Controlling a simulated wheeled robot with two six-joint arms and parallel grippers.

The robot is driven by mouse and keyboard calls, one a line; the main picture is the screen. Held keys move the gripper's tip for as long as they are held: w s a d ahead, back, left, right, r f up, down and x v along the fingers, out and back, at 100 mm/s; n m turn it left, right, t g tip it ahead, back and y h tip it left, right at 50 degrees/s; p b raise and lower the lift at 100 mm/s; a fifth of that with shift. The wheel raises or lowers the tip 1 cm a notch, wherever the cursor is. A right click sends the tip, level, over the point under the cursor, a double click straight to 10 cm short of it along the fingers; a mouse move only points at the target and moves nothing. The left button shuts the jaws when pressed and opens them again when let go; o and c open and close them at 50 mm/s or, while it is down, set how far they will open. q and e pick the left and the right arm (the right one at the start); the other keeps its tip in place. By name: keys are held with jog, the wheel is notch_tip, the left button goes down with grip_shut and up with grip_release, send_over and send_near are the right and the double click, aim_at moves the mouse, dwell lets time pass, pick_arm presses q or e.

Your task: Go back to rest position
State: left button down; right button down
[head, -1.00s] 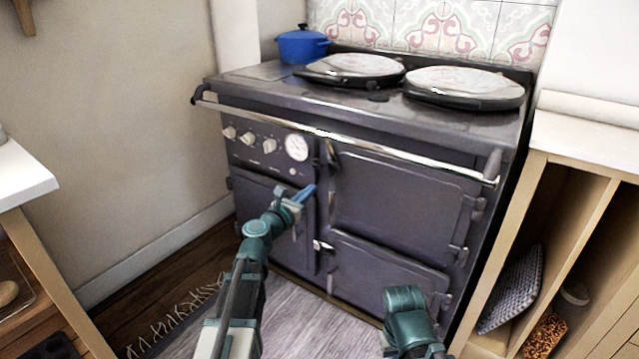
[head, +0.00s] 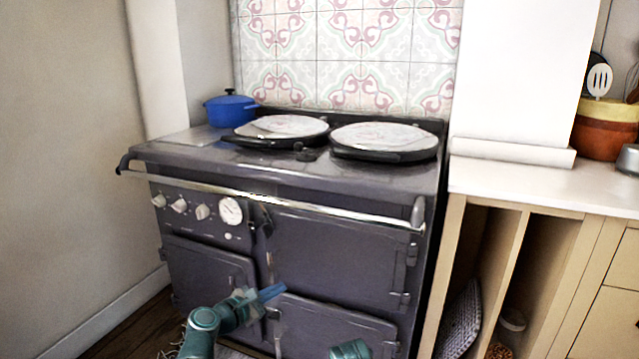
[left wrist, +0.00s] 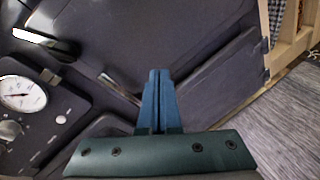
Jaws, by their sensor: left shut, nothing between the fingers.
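My left gripper (head: 268,293) shows low in the head view, in front of the dark stove (head: 330,250). Its blue fingers are together with nothing between them. In the left wrist view the same gripper (left wrist: 158,80) is shut, pointing along the stove's front doors. Of my right arm only a green part shows at the bottom edge of the head view; its gripper is out of the picture.
A rail (head: 290,202) runs along the stove's front edge. A blue pot (head: 231,111) and two round lids (head: 384,138) are on top. Open wooden shelving (head: 513,265) stands close on the right. The stove doors are shut.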

pick_arm(q)
jog(key=s+d+f+m+g, duration=0.6)
jog(key=s+d+m, duration=0.1)
jog(key=d+m, duration=0.3)
jog(key=s+d+f+m+g+y+p, duration=0.2)
jog(key=s+f+m+g+y, duration=0.25)
jog(key=s+f+m, duration=0.4)
jog(key=s+a+m+g+y, duration=0.3)
jog(key=s+a+m+y, duration=0.15)
jog(key=s+m, duration=0.45)
notch_tip(320, 180, up, 39)
jog(key=p, duration=3.8)
jog(key=shift+w+f+y+p, duration=0.2)
jog(key=shift+y+p, duration=0.1)
jog(key=c, duration=1.6)
grip_release()
jog(key=shift+d+n, duration=0.1)
jog(key=shift+n, duration=0.15)
